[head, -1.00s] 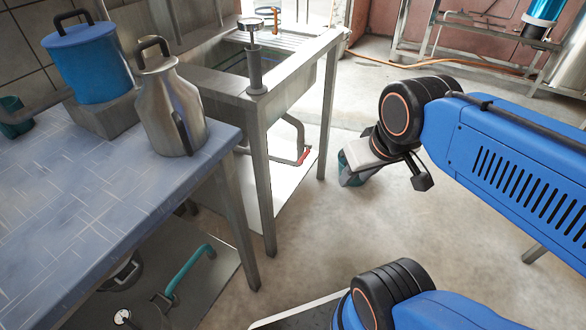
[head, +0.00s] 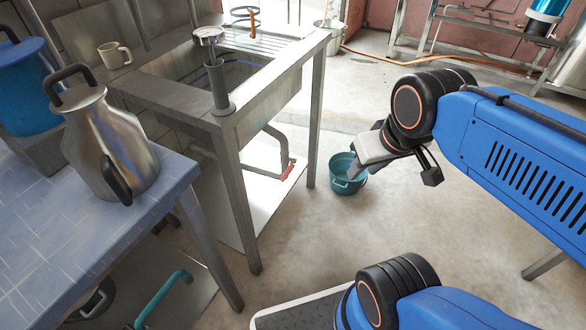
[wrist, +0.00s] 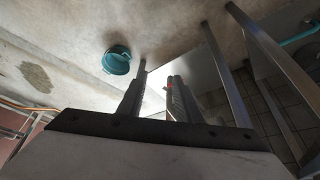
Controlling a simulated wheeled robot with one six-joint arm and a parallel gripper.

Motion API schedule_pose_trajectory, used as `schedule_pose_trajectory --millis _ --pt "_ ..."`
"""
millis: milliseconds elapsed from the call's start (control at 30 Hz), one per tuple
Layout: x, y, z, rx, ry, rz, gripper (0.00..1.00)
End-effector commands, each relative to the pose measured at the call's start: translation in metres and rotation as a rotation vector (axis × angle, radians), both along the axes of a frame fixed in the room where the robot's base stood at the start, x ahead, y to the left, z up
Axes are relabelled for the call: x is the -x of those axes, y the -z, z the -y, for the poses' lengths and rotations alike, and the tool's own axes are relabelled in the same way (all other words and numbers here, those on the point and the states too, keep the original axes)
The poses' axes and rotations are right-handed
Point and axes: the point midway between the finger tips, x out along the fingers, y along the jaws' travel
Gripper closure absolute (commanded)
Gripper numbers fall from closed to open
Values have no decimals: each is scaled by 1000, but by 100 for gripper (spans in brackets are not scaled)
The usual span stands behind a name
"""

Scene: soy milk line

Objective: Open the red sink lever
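The red lever (head: 287,170) is a small red piece at the end of a bent grey pipe (head: 265,145) under the metal sink (head: 262,90). In the head view my gripper (head: 358,166) is right of the lever and apart from it, in front of the floor. In the wrist view the two dark fingers of my gripper (wrist: 157,75) stand apart with a gap between them and nothing held. A small red spot of the lever (wrist: 168,87) shows between the fingers, partly hidden by them.
A teal bucket (head: 346,178) stands on the floor by my gripper. Sink legs (head: 312,125) frame the lever area. A blue tiled table (head: 60,225) with a metal jug (head: 108,145) is at left. Floor (head: 300,245) in front is clear.

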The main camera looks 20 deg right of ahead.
Motion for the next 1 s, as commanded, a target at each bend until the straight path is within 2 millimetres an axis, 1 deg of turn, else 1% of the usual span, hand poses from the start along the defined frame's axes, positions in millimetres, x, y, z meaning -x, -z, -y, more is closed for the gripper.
schedule_pose_trajectory --millis 233,367,667,1000 --pt "-1 1 0 -2 -1 -8 67" --pt "-8 4 -2 -16 -7 -53 67" --pt "-38 23 -10 -103 -49 -243 67" --pt "-77 46 -16 -254 -100 -433 67"
